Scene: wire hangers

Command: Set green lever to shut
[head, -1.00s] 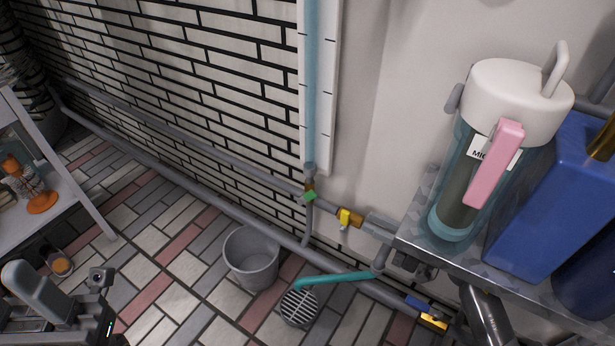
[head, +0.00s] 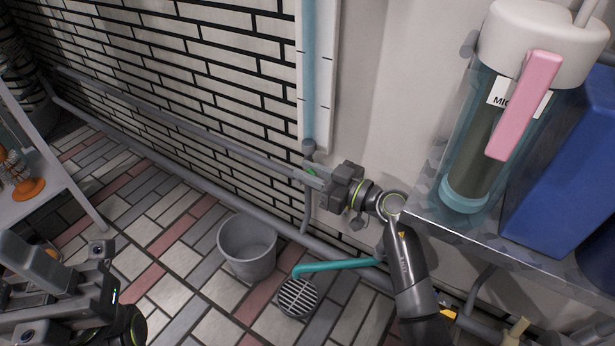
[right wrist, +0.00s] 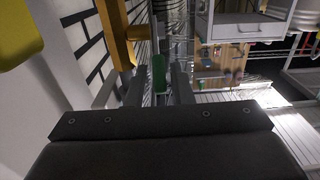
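The green lever (head: 311,172) is on the pipe fitting at the foot of the clear blue-tinted tube (head: 313,90), low on the wall. My right gripper (head: 314,176) reaches it from the right and partly hides it. In the right wrist view the green lever (right wrist: 158,72) stands upright between my two right fingers (right wrist: 158,90), with a gap visible on each side, so the gripper is open around it. Whether it touches anywhere is unclear. My left gripper (head: 65,275) is at the lower left, far from the lever; its finger opening is unclear.
A yellow part (right wrist: 18,32) and a brass-coloured pipe (right wrist: 116,40) are close by my right gripper. A grey shelf (head: 425,215) with a large bottle (head: 480,140) overhangs on the right. A grey bucket (head: 246,262) and floor drain (head: 298,297) are below.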

